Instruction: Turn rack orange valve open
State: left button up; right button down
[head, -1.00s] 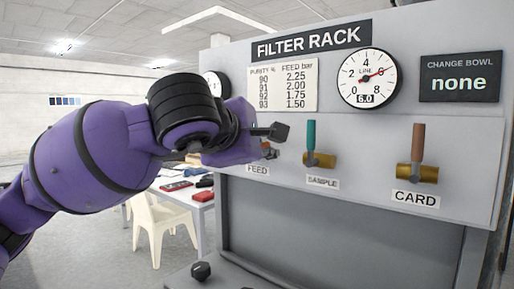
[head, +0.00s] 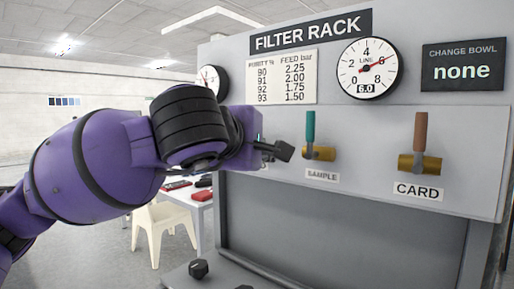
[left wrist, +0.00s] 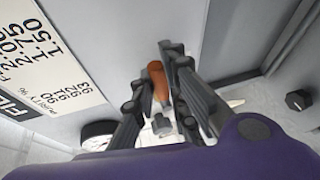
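An orange valve handle (left wrist: 158,82) with a grey metal fitting (left wrist: 162,125) shows in the left wrist view between the fingers of my left gripper (left wrist: 160,90). The fingers are apart, one on each side of the handle; the right finger looks close to it, but I cannot tell if they touch. In the head view my left gripper (head: 280,151) is at the panel's left part, left of the teal SAMPLE valve (head: 310,128), and hides the orange handle. The brown-handled CARD valve (head: 420,133) is farther right. My right gripper is not in view.
The FILTER RACK panel (head: 370,190) carries a line gauge (head: 367,67) reading 6.0, a feed table sign (head: 282,77) and a "none" display (head: 462,66). A black knob (head: 198,268) is low down. A white chair (head: 160,225) and table stand behind at left.

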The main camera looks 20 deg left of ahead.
pick_arm(q)
jog(key=o, duration=0.5)
jog(key=v, duration=1.2)
jog(key=shift+a, duration=0.15)
